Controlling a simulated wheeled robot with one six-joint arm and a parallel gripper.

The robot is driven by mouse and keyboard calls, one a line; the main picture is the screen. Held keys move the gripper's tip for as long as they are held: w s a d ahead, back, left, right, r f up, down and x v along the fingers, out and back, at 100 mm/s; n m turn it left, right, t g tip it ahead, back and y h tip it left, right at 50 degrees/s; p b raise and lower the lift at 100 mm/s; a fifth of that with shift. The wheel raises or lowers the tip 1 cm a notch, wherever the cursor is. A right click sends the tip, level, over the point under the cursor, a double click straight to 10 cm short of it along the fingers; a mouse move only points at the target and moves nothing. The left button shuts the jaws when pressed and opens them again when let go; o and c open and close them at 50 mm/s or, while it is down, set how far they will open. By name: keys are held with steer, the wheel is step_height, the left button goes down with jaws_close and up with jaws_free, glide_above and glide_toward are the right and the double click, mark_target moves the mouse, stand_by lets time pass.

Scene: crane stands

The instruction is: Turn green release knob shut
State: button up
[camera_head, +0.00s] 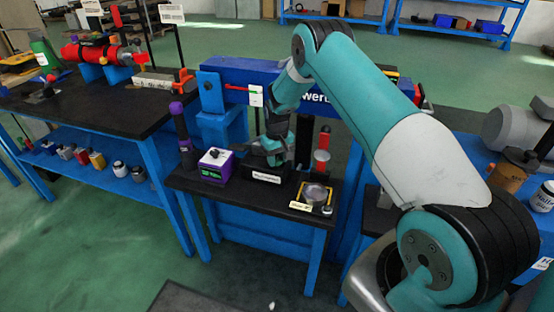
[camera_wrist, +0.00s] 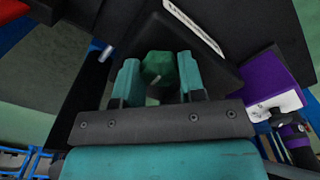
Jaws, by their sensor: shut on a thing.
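The green release knob (camera_wrist: 159,66) is a dark green faceted knob with a pale mark, on top of a black block (camera_wrist: 215,72). In the wrist view my gripper (camera_wrist: 158,78) has one teal finger on each side of the knob, closed on it. In the head view my gripper (camera_head: 275,150) points down over the black block, which carries a white label (camera_head: 264,178). There the fingers hide the knob. The print on the label is too small to read, and I cannot tell from the mark how far the knob is turned.
A purple-and-white box (camera_head: 215,164) stands close left of the block, with a dark purple-topped post (camera_head: 183,135) behind it. A round dish (camera_head: 315,194) and a red-and-black upright piece (camera_head: 322,150) are to the right. A blue beam (camera_head: 240,72) runs behind.

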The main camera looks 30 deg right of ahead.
mark_target(277, 159)
steer(key=shift+m, duration=0.4)
steer(key=o, duration=0.9)
steer(key=shift+o, duration=0.2)
step_height(277, 159, up, 18)
steer(key=shift+f, duration=0.25)
